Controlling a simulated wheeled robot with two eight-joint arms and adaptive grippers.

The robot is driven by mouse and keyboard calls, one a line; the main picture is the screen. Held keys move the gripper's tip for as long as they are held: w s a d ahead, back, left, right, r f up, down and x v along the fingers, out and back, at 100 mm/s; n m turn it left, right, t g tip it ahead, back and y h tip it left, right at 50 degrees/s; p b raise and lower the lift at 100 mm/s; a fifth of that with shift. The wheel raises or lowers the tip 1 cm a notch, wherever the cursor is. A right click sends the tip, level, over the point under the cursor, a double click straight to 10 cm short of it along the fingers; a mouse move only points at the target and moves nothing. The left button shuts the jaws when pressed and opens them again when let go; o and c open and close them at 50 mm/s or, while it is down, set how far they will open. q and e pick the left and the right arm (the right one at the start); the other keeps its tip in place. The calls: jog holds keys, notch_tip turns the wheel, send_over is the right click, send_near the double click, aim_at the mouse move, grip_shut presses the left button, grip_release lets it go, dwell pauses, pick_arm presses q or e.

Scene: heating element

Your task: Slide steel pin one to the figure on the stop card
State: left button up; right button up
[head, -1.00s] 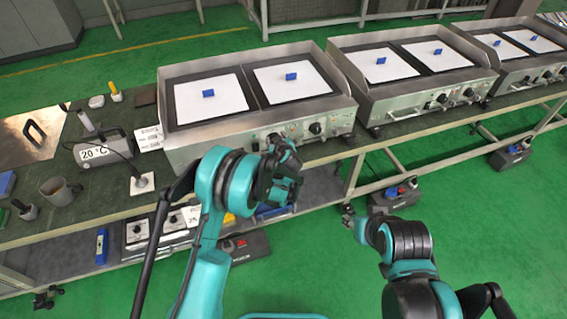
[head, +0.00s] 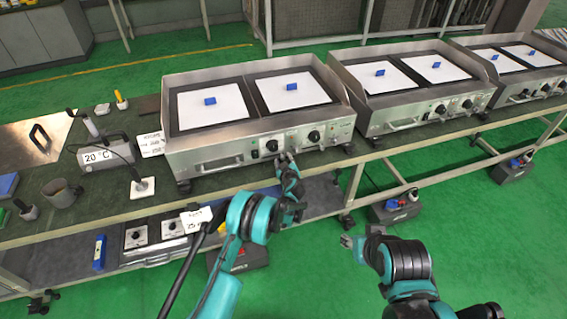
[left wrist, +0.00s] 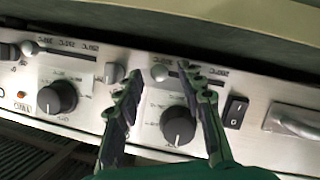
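The front panel of the nearest griddle (head: 215,152) carries two black knobs. In the left wrist view it shows upside down, with a round steel pin (left wrist: 160,72) at one end of a slot with printed figures, and another pin (left wrist: 30,47) on a second slot. I cannot read which is pin one. My left gripper (left wrist: 160,76) is open, its fingers on either side of the first pin and apart from it; it also shows at the panel in the head view (head: 284,158). White cards with print (head: 152,144) stand left of the griddle; their text is unreadable. My right gripper (head: 351,242) hangs low.
Two more griddles (head: 400,113) stand to the right on the bench. A 20 °C meter (head: 103,153), a grey mug (head: 60,192) and a probe on a white block (head: 143,186) lie left. A black knob (left wrist: 178,126) and a switch (left wrist: 236,111) sit close to my left fingers.

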pick_arm(q)
jog(key=shift+w, duration=0.1)
grip_shut()
jog(key=a, duration=0.2)
jog(key=s+a, duration=0.1)
jog(key=a, duration=0.2)
jog(key=s+a, duration=0.1)
jog(key=a, duration=0.2)
jog(key=shift+s, duration=0.25)
grip_release()
jog(key=shift+a, duration=0.1)
jog(key=shift+s, duration=0.1)
jog(key=v, duration=1.2)
